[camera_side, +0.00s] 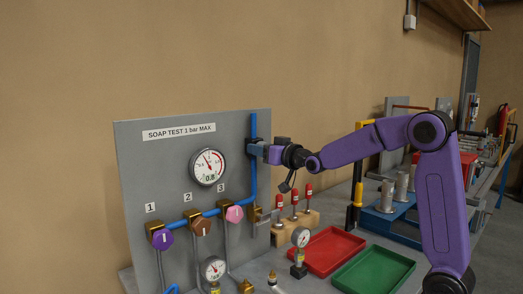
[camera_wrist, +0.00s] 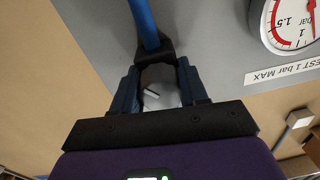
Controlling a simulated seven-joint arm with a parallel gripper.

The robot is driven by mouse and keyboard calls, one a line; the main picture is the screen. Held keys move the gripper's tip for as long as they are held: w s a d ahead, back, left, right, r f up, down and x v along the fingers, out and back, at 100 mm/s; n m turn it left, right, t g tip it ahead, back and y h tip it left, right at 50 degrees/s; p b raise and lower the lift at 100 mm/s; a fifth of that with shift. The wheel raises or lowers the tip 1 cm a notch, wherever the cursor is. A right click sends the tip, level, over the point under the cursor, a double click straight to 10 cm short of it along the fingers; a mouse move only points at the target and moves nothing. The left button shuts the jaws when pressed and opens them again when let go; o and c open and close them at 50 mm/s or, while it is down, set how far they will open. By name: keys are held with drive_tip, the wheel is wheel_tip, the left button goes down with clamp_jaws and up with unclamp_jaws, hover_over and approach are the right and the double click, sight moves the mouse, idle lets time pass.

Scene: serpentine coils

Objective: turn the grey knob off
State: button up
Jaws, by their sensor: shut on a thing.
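The grey knob (camera_wrist: 166,96) shows between my fingers in the wrist view, with a short white mark on its face. It sits at the black fitting (camera_wrist: 154,50) on the blue pipe. My gripper (camera_wrist: 157,76) is shut on the knob, one blue-grey finger on each side. In the side view my gripper (camera_side: 256,149) is at the upper right of the grey panel (camera_side: 140,170), at the blue pipe; there the fingers hide the knob.
Purple (camera_side: 162,240), brown (camera_side: 201,227) and pink (camera_side: 234,214) knobs sit lower on the panel, below a large gauge (camera_side: 207,166). Red-topped tools in a wooden block (camera_side: 286,234), a red tray (camera_side: 327,268) and a green tray (camera_side: 374,289) stand to the right.

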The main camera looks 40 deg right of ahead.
drive_tip(key=n, duration=0.7)
drive_tip(key=shift+n, duration=0.3)
drive_tip(key=n, duration=0.7)
drive_tip(key=shift+n+h, duration=0.3)
drive_tip(key=shift+n, duration=0.1)
drive_tip(key=n, duration=1.1)
drive_tip(key=shift+n+h, duration=0.3)
drive_tip(key=o, duration=1)
drive_tip(key=shift+r, duration=0.1)
drive_tip(key=shift+o, duration=0.2)
